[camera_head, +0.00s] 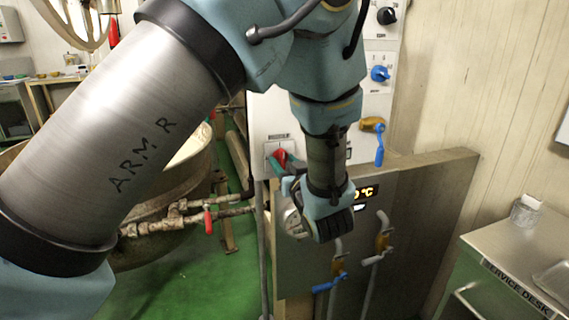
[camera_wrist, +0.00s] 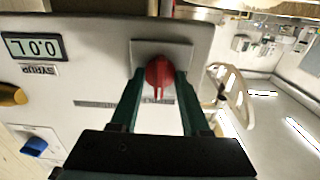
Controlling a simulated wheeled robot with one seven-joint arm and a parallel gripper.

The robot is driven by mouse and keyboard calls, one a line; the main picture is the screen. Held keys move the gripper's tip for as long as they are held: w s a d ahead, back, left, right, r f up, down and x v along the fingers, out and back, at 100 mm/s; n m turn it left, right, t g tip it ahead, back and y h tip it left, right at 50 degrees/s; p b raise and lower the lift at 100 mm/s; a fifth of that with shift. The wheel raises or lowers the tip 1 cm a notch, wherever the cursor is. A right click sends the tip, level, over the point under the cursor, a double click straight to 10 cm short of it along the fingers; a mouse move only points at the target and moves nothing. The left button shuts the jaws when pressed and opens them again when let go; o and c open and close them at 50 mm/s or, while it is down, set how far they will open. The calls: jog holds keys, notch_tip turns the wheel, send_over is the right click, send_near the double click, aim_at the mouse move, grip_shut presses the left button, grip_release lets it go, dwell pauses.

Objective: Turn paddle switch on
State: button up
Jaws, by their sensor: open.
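The red switch (camera_head: 281,157) sits on a pale plate on the white control panel (camera_head: 262,115) in the head view, under a small label too blurred to read. The wrist view shows its red handle (camera_wrist: 158,73) on a grey plate near the top middle. My gripper (camera_wrist: 160,88) is open, with one green finger on each side of the red handle. I cannot tell whether either finger touches it. In the head view my gripper (camera_head: 283,169) comes at the panel from the right and partly covers the switch.
A blue knob (camera_head: 380,74) and a blue-handled valve (camera_head: 379,150) are on the panel. A large kettle (camera_head: 180,190) with red-handled pipework is at left. A service desk (camera_head: 510,245) stands at right.

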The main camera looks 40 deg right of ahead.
jog(key=b+v, duration=0.3)
jog(key=v, duration=0.7)
jog(key=shift+s+a, duration=0.15)
jog(key=shift+s, duration=0.25)
